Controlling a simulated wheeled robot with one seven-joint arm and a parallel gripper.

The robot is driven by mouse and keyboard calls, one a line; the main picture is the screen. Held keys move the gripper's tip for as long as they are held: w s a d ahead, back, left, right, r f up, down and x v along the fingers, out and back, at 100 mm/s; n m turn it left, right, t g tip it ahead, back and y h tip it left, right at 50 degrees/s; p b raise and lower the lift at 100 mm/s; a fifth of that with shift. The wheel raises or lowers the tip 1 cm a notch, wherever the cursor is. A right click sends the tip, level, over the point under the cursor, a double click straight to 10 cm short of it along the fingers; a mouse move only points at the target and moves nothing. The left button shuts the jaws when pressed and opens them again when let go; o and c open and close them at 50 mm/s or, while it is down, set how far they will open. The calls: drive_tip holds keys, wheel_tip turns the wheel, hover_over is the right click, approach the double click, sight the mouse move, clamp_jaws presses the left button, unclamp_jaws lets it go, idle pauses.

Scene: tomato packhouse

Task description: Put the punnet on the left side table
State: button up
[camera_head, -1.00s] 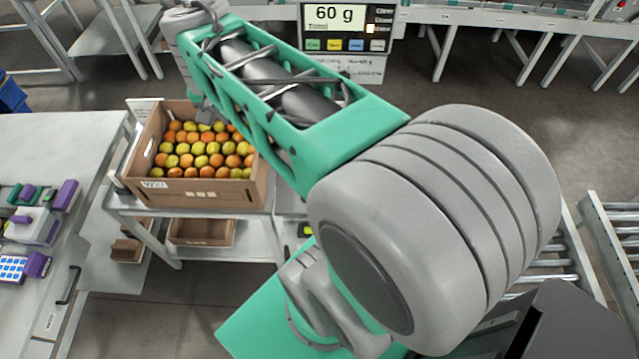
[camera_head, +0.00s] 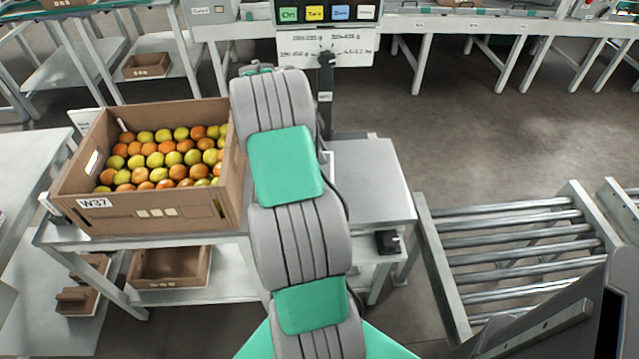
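No punnet can be made out in this view. My arm reaches up the middle of the picture, and its links hide part of the bench behind. My gripper is not visible, so I cannot see whether it holds anything. A pale table (camera_head: 22,165) stands at the left edge, only partly in view.
A cardboard crate (camera_head: 150,217) marked W37, full of tomatoes, sits on a metal bench (camera_head: 375,185) whose right part is clear. A scale display (camera_head: 327,13) stands behind. An empty box (camera_head: 168,267) is below. A roller conveyor (camera_head: 520,240) is at right.

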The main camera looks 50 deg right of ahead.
drive_tip(key=shift+s+d+f, duration=0.1)
drive_tip(key=shift+f, duration=0.4)
drive_tip(key=shift+c, duration=0.5)
clamp_jaws()
